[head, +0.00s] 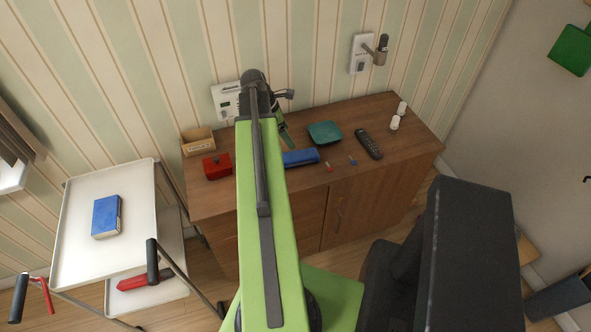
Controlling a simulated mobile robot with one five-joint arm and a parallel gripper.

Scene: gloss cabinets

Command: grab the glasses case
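A long blue case (301,158), which looks like the glasses case, lies on the brown wooden cabinet top (290,178) near its front edge. Its left end is close to or partly hidden behind my green arm. My gripper (281,128) hangs beyond the arm's dark far end, over the back of the cabinet, above and left of the case in the picture. It appears apart from the case. The fingers are small and partly hidden, so I cannot tell whether they are open.
A red box (217,166) and a wooden box (198,143) stand left of my arm. A teal dish (324,132), black remote (369,144), two small items and white shakers (395,122) lie right. A white trolley (75,245) with a blue book (106,216) stands left.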

